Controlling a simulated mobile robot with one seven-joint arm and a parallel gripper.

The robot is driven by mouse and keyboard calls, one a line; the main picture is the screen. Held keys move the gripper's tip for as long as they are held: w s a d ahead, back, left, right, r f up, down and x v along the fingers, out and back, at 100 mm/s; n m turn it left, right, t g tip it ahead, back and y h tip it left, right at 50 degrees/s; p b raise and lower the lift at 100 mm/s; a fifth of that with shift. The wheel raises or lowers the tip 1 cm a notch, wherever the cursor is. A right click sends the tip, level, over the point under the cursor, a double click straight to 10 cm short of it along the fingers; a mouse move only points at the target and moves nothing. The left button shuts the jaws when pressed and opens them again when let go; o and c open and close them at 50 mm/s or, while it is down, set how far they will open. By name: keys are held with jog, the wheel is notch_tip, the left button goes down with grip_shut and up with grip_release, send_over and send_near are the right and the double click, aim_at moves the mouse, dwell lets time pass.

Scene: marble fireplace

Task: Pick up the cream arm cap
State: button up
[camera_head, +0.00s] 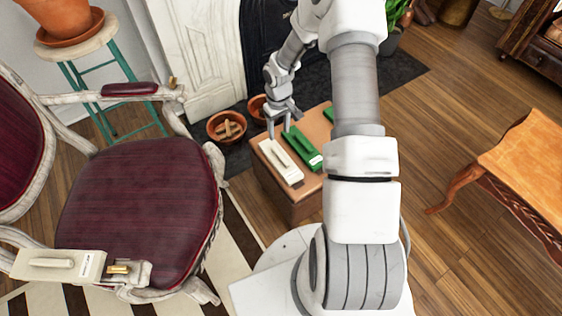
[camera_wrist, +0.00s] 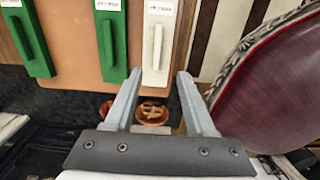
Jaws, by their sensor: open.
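A cream arm cap (camera_head: 280,161) with a raised bar handle and a small label lies flat at the left end of a row on a wooden box. In the wrist view, the cream arm cap (camera_wrist: 147,68) points toward my gripper (camera_wrist: 160,74), its near end showing between the open fingertips. My gripper (camera_head: 279,130) is open and empty, at the far end of this cap; I cannot tell whether it touches. Another cream cap (camera_head: 38,263) sits on the chair's near armrest, beside a brass-coloured fitting.
A green cap (camera_head: 302,149) lies close beside the cream one on the wooden box (camera_head: 296,206), with another green piece (camera_head: 328,114) farther right. A terracotta bowl (camera_head: 226,127) stands behind the box. The red chair (camera_head: 140,205) stands left; a wooden table (camera_head: 525,160) stands right.

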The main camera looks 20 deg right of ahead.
jog(key=b, duration=0.2)
send_over(280, 156)
notch_tip(280, 156, down, 9)
jog(key=shift+a+r, duration=0.1)
jog(key=shift+r, duration=0.05)
jog(key=f+b, duration=0.1)
jog(key=f, duration=0.1)
jog(key=f+b, duration=0.1)
jog(key=f, duration=0.2)
jog(key=shift+w+d+f+b, duration=0.1)
jog(key=shift+d+b, duration=0.1)
jog(key=shift+b, duration=0.2)
grip_shut()
